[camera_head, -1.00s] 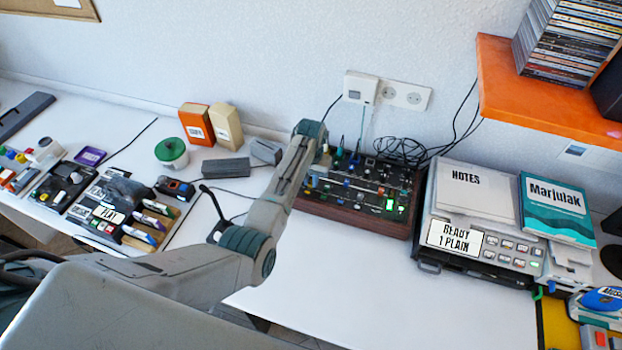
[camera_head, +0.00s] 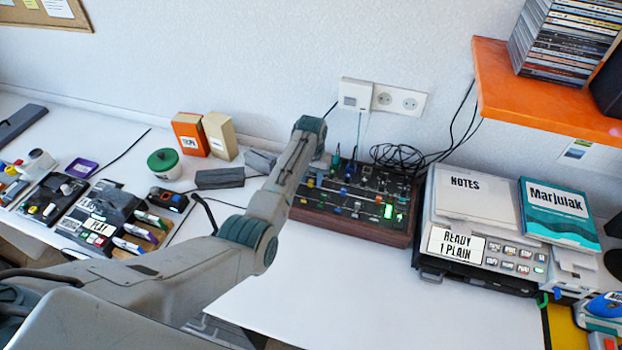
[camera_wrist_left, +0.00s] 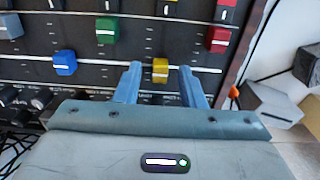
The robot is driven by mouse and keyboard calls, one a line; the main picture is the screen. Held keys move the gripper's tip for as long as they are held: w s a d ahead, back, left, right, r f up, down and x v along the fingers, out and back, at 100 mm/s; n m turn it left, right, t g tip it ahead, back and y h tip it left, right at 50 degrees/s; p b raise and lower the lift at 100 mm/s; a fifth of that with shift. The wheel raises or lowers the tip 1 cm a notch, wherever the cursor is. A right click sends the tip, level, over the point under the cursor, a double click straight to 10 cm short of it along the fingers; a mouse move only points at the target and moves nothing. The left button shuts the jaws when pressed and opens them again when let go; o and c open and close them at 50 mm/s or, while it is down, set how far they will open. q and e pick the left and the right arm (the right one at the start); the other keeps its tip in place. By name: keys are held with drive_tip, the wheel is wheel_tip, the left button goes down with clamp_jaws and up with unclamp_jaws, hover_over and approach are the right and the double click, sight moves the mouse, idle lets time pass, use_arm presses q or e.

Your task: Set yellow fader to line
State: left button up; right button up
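The yellow fader (camera_wrist_left: 160,72) shows in the left wrist view as a small yellow cap on the dark mixer (camera_wrist_left: 108,42). A white line (camera_wrist_left: 110,66) runs across the panel, and the cap appears to overlap it; I cannot tell if it is exactly centred. My left gripper (camera_wrist_left: 160,80) is open, with one finger on each side of the yellow cap and gaps showing. In the head view the wooden-sided mixer (camera_head: 350,229) stands at the wall, and my left arm covers part of its left side. My right gripper is not in view.
A blue fader cap (camera_wrist_left: 65,63), a green one (camera_wrist_left: 107,32) and a red one (camera_wrist_left: 218,39) are near. A grey block (camera_head: 220,178) lies left. The table front (camera_head: 380,300) is clear.

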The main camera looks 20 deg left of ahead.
sight(311, 181)
use_arm(q)
drive_tip(key=shift+r, duration=0.1)
wheel_tip(311, 181, up, 11)
drive_tip(key=b, duration=0.2)
drive_tip(key=shift+f, duration=0.2)
idle(0.5)
